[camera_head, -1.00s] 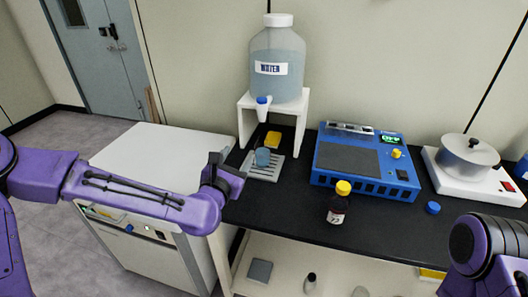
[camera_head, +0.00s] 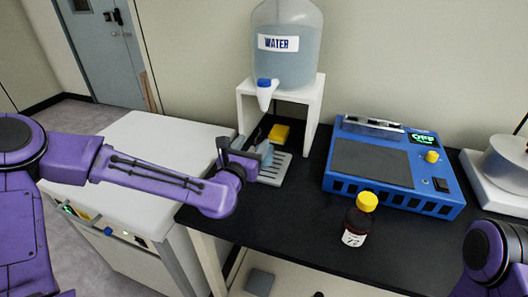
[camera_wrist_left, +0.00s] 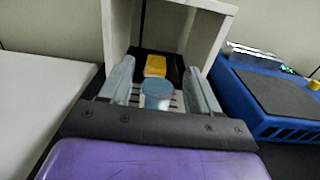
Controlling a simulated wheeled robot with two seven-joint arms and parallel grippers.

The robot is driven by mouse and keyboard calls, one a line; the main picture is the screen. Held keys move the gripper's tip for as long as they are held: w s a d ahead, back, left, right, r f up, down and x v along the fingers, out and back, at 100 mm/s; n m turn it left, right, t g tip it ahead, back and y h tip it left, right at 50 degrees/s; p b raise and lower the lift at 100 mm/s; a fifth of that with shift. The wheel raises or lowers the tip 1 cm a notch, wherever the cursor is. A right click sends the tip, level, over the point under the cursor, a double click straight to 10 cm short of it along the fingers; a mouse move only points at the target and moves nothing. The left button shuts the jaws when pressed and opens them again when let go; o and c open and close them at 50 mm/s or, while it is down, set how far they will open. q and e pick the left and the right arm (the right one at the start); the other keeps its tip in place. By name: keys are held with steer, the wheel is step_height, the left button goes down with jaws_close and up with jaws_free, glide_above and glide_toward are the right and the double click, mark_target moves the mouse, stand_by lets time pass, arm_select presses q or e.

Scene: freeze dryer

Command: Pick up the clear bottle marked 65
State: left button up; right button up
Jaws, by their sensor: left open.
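A small clear, bluish container (camera_head: 266,154) stands on the slotted grey tray under the water jug. It also shows in the left wrist view (camera_wrist_left: 157,94), between the two fingers. No number is readable on it, so I cannot tell whether it is the bottle marked 65. My left gripper (camera_head: 246,157) is open at the tray, and its fingers (camera_wrist_left: 160,72) point toward the container, one on each side. Contact cannot be told. A brown bottle (camera_head: 356,222) with a yellow cap, marked 72 or 77, stands on the black bench. My right gripper is out of view.
A large water jug (camera_head: 286,60) sits on a white stand (camera_head: 312,100), its spigot above the tray (camera_head: 272,177). A yellow item (camera_head: 279,133) lies behind the container. A blue device reading OFF (camera_head: 395,170) stands to the right. The white cabinet top (camera_head: 145,150) is bare.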

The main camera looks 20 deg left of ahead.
mark_target(263, 130)
arm_select(q)
steer(key=w, duration=0.2)
steer(key=w+d+p, duration=0.1)
steer(key=w, duration=0.2)
steer(key=w+r+p, duration=0.1)
steer(key=w, duration=0.2)
steer(key=shift+w+d, duration=0.1)
steer(key=shift+d, duration=0.1)
steer(key=shift+a, duration=0.1)
jaws_close()
